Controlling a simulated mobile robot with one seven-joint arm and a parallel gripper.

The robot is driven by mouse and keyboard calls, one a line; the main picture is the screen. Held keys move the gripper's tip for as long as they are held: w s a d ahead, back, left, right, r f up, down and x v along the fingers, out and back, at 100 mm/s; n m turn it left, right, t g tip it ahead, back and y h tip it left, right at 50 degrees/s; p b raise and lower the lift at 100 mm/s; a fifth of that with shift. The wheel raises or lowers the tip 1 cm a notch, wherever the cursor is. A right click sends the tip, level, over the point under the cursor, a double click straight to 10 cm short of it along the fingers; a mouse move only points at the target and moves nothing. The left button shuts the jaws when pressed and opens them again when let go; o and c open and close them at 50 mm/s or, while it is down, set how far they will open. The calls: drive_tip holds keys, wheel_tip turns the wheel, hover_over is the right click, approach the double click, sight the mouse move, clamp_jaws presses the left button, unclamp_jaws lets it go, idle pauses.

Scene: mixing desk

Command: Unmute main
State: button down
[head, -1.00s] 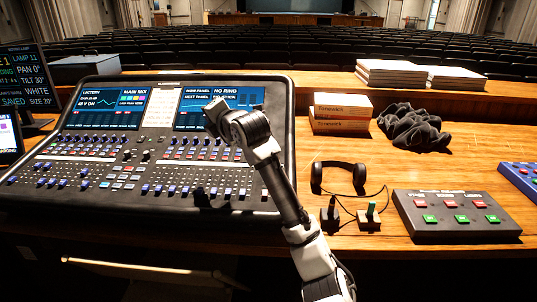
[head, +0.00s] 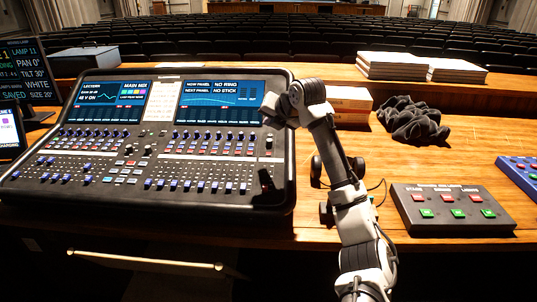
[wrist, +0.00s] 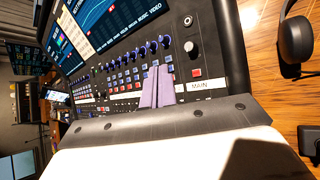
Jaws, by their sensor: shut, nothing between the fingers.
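The mixing desk (head: 140,190) stands on the wooden table, its screens at the back and rows of knobs, buttons and faders in front. A white label reading MAIN (wrist: 200,85) shows in the wrist view near the desk's right edge. My gripper (head: 270,112) is over the desk's right edge, by the right screen. In the wrist view its purple fingers (wrist: 157,93) are together and empty, left of the MAIN label. I cannot tell whether they touch the panel.
Headphones (wrist: 297,40) lie on the table right of the desk. A button box (head: 452,208) with red and green buttons, a dark crumpled cloth (head: 413,120) and book stacks (head: 392,66) stand farther right. My arm partly hides the headphones and boxes (head: 350,98) in the head view.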

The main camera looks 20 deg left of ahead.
drive_tip(key=b, duration=0.5)
approach(268, 154)
drive_tip(key=w+a, duration=0.2)
drive_tip(key=w+a+f, duration=0.1)
drive_tip(key=w+a, duration=0.1)
drive_tip(key=shift+a+f, duration=0.25)
drive_tip(key=shift+a, duration=0.1)
drive_tip(key=shift+f, duration=0.4)
drive_tip(key=shift+f, duration=0.15)
idle(0.7)
drive_tip(key=shift+f, duration=0.25)
drive_tip(key=shift+w+f+b, duration=0.1)
drive_tip(key=shift+f+b, duration=0.2)
drive_tip(key=shift+f, duration=0.05)
idle(0.6)
drive_tip(key=shift+r, duration=0.1)
drive_tip(key=shift+r+p, duration=0.6)
drive_tip(key=shift+r, duration=0.1)
drive_tip(key=shift+r, duration=0.1)
